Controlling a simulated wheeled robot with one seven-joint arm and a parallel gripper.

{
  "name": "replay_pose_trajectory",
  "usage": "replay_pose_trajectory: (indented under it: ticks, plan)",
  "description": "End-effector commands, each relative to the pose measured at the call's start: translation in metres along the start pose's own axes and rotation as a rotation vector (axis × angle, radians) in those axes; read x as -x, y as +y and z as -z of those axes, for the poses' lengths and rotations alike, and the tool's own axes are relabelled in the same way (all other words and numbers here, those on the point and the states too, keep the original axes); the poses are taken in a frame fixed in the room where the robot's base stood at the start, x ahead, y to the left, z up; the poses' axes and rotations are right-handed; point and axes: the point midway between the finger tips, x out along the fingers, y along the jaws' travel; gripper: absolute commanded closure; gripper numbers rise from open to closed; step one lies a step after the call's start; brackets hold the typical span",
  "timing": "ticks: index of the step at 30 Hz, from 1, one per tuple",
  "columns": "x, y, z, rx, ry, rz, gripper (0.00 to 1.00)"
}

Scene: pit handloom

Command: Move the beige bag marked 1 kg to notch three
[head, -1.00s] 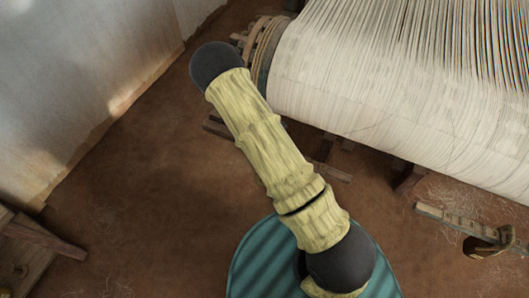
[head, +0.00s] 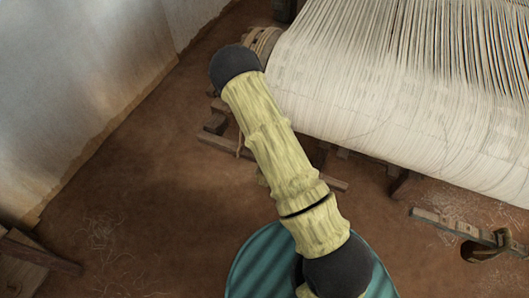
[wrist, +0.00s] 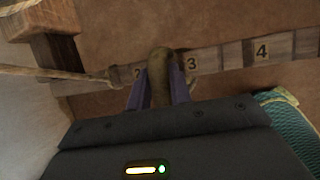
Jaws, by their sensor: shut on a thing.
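In the wrist view my gripper (wrist: 158,90) is shut on a dull brownish-beige, rounded thing (wrist: 159,66), seemingly the bag. No weight mark shows on it. Plate 4 (wrist: 261,51) is farther right. In the head view my gripper and the held thing are hidden behind my arm.
A rope (wrist: 55,73) runs from the left to the bar near plate 2. A wooden post (wrist: 54,45) stands at upper left. The loom's white warp (head: 400,110) fills the head view's upper right. A wooden piece (head: 450,224) lies at right. Brown floor (head: 150,180) is open at left.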

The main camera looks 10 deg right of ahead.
Motion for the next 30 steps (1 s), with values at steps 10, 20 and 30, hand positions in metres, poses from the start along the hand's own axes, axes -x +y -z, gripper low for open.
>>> replay_pose_trajectory:
  ticks: [10,20,30]
  plan:
    - [-0.013,-0.001,-0.008,0.0,-0.003,-0.002,1.0]
    - [-0.025,-0.003,-0.003,0.0,-0.003,-0.003,1.0]
    - [-0.025,-0.004,-0.003,-0.001,-0.003,-0.003,1.0]
